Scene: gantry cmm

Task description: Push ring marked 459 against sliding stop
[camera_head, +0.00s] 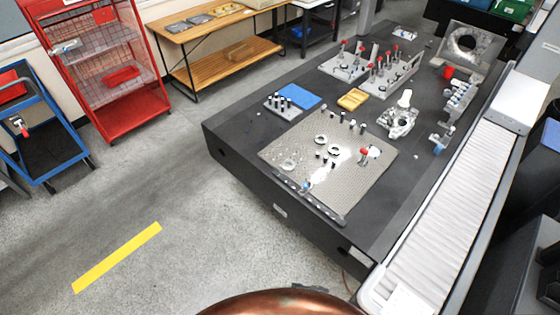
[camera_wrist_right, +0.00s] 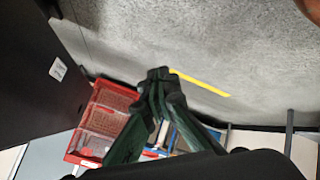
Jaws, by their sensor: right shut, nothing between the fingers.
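Metal rings lie on the perforated fixture plate (camera_head: 272,152) in the head view: one ring (camera_head: 321,139) at the back, a second ring (camera_head: 334,151) just in front of it, and a paler round part (camera_head: 289,164) toward the left. Their markings are too small to read, so I cannot tell which is 459. A dark rail (camera_head: 322,206) with small fittings runs along the plate's front edge; I cannot tell whether it is the sliding stop. My right gripper (camera_wrist_right: 158,74) is shut and empty in the right wrist view, away from the rings. My left gripper is not in view.
Small dark pins and a red-topped clamp (camera_head: 365,153) stand on the plate. The dark granite table (camera_head: 232,140) also carries a blue tray (camera_head: 299,96), a yellow block (camera_head: 352,99) and fixtures. A conveyor (camera_head: 455,210) runs along its right.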

